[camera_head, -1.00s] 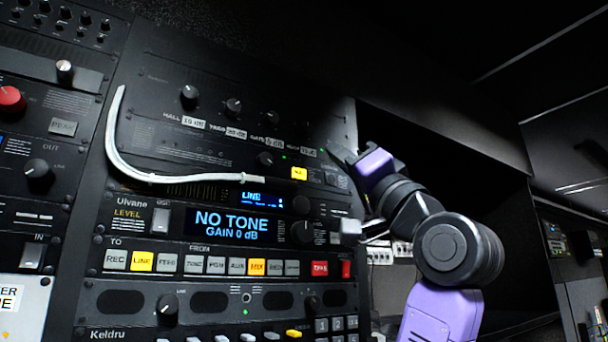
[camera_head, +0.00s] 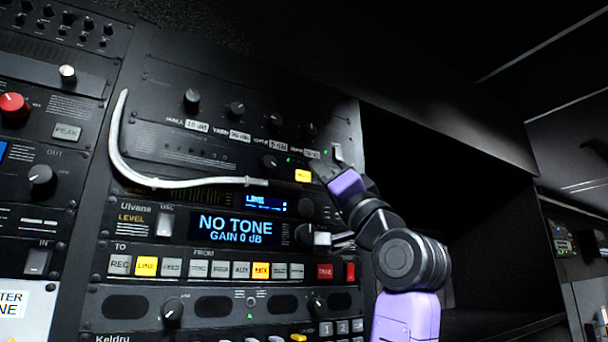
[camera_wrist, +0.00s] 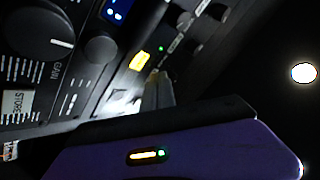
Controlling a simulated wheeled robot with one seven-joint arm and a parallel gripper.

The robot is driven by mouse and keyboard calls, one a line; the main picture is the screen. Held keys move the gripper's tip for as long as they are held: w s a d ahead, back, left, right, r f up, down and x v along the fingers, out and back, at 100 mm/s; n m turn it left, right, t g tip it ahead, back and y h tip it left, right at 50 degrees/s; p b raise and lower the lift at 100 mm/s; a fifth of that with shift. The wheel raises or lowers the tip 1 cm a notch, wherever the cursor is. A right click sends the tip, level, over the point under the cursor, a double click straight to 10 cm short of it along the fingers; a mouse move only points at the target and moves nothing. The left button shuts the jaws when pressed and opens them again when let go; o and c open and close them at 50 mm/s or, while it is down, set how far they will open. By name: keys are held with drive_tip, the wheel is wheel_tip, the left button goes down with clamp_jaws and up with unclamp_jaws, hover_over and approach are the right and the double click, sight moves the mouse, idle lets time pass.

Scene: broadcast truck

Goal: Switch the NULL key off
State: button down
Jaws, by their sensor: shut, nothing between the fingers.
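A small lit yellow key (camera_head: 303,175) sits at the lower right of the upper rack panel; its lettering is too small to read surely, but it may be the NULL key. It also glows in the wrist view (camera_wrist: 139,61). My gripper (camera_head: 318,168) is shut and empty, with its tips just right of this key. In the wrist view the closed fingertips (camera_wrist: 157,90) lie close beside the key. I cannot tell whether they touch the panel.
The display (camera_head: 235,227) below reads NO TONE, GAIN 0 dB. A row of keys, some lit yellow and red, runs beneath it. A pale curved cable (camera_head: 122,160) hangs across the panel's left. Knobs (camera_head: 236,109) line the top. A dark open bay (camera_head: 430,190) lies right.

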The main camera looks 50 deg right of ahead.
drive_tip(key=shift+w+d, duration=0.25)
drive_tip(key=shift+w, duration=0.65)
drive_tip(key=shift+w, duration=0.15)
idle(1.4)
drive_tip(key=shift+w+d, duration=0.1)
drive_tip(key=shift+w, duration=0.15)
drive_tip(key=shift+w+d, duration=0.1)
drive_tip(key=shift+w, duration=0.2)
idle(0.8)
drive_tip(key=shift+s, duration=0.1)
drive_tip(key=shift+s+a, duration=0.2)
drive_tip(key=shift+s, duration=0.4)
drive_tip(key=s, duration=0.2)
drive_tip(key=s+a+b, duration=0.1)
drive_tip(key=s, duration=0.1)
drive_tip(key=shift+s+a, duration=0.2)
drive_tip(key=shift+s, duration=0.2)
